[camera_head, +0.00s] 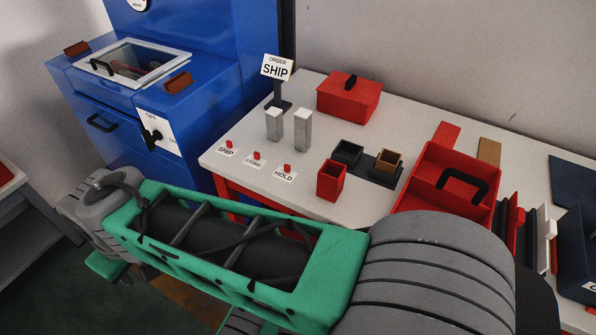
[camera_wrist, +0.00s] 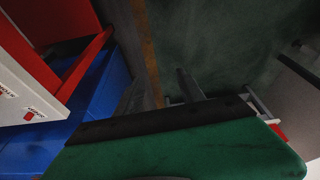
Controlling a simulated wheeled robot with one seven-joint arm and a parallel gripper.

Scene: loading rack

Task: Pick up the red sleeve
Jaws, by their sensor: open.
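The red sleeve (camera_head: 331,180) is a small square, open-topped red tube. It stands upright on the white table (camera_head: 235,158), in front of a dark holder. In the wrist view my gripper (camera_wrist: 160,84) shows two dark fingers spread apart with nothing between them. They point over the green floor, beside the table's edge and away from the sleeve. In the head view my green and grey arm crosses the foreground, and I cannot make out the fingers there. The sleeve cannot be made out in the wrist view.
A dark cup (camera_head: 347,152) and a brown cup (camera_head: 387,165) stand behind the sleeve. A red tray with a black handle (camera_head: 445,190) is to its right. Two grey-white posts (camera_head: 302,130), a SHIP sign (camera_head: 276,67) and a red box (camera_head: 349,98) stand farther back. A blue cabinet (camera_head: 190,95) is left.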

